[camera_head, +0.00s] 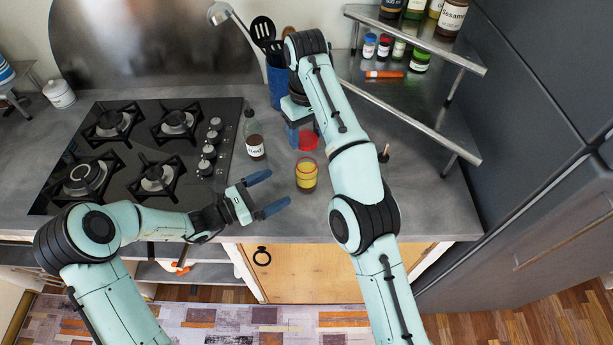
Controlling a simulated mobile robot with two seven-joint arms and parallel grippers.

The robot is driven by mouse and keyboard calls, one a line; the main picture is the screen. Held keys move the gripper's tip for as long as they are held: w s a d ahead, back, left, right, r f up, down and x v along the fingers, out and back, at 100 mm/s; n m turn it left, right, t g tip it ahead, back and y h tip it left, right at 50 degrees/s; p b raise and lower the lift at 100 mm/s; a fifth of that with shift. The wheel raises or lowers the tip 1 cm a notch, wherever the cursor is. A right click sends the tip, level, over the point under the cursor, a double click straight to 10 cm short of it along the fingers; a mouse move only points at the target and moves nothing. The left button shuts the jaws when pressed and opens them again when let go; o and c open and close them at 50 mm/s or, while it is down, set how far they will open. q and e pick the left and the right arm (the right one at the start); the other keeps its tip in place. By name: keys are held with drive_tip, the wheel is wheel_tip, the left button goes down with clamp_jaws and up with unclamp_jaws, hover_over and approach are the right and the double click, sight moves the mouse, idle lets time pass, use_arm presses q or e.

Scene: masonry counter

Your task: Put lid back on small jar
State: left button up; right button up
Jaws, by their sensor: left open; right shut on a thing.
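The small jar (306,178), with yellow contents and a reddish rim, stands upright on the grey counter near its front edge. A red lid (309,141) is between the blue fingers of my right gripper (304,136). That gripper is shut on the lid, behind the jar as seen from the head, apart from the jar's mouth in the picture. My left gripper (267,193) is open and empty, to the left of the jar. Its two blue fingers point towards the jar without touching it. My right arm hides some counter to the right of the jar.
A dark bottle (255,147) stands left of the jar, beside the black stove (140,145). A blue utensil holder (278,85) is behind my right gripper. A corner shelf (415,100) with several small jars stands at the right.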

use_arm(q)
drive_tip(key=x, duration=1.1)
drive_tip(key=shift+d, duration=0.15)
drive_tip(key=c, duration=1.5)
use_arm(e)
hover_over(306, 161)
drive_tip(key=shift+f, duration=2.45)
drive_tip(key=shift+f, duration=0.95)
drive_tip(key=shift+f, duration=0.5)
